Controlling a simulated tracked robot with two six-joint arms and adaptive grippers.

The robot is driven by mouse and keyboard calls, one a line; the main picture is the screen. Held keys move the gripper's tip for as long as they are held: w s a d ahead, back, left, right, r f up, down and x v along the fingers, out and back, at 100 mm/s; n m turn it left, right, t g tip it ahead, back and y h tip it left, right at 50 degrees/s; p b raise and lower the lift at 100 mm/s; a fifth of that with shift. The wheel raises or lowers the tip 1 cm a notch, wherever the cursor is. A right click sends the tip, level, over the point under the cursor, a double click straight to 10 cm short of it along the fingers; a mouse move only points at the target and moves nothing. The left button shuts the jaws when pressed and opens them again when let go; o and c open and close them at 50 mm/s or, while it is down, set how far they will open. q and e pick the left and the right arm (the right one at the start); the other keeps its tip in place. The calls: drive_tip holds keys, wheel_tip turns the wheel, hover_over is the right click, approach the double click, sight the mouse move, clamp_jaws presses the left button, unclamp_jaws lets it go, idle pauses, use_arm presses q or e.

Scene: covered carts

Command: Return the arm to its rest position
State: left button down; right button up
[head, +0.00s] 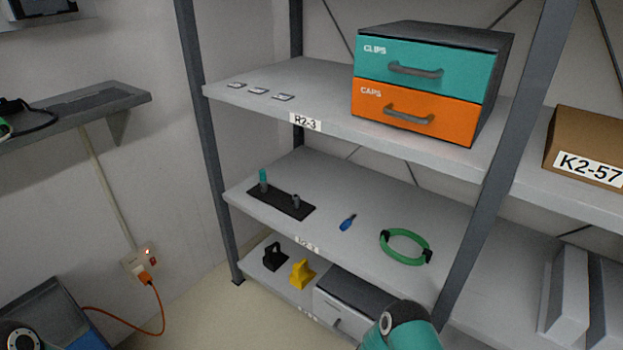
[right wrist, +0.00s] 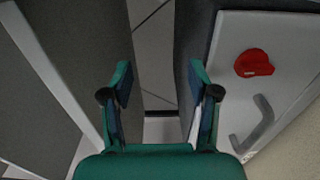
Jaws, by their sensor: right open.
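My right gripper (right wrist: 160,85) is open in the right wrist view, with its two teal fingers apart and nothing between them. My left gripper is in neither view.
A light panel (right wrist: 238,85) with a red knob (right wrist: 253,63) and grey handle (right wrist: 251,125) stands close right of my right gripper. The shelf rack holds a drawer box (head: 430,80), a green ring (head: 405,247) and a white-fronted box (head: 342,318). Floor (head: 215,300) shows left of it.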

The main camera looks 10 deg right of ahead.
drive_tip(key=s+a+f+m+g+y, duration=0.25)
drive_tip(key=a+f+m+y, duration=0.35)
drive_tip(key=a+y, duration=0.45)
drive_tip(key=s+a+r+m+g+y+p, duration=0.1)
drive_tip(key=s+a+r+m+g+y, duration=0.2)
drive_tip(key=s, duration=0.6)
drive_tip(key=s+a+r+m+g+y, duration=0.1)
drive_tip(key=s+a+r+g+y, duration=0.1)
drive_tip(key=s+a+g+y, duration=0.5)
wheel_tip(320, 180, up, 30)
drive_tip(key=s+d+t+h+p, duration=0.1)
drive_tip(key=h+p, duration=0.2)
drive_tip(key=p, duration=2.7)
drive_tip(key=shift+s+d+r, duration=0.2)
drive_tip(key=shift+s+r, duration=0.05)
drive_tip(key=shift+s, duration=0.1)
drive_tip(key=shift+t, duration=0.25)
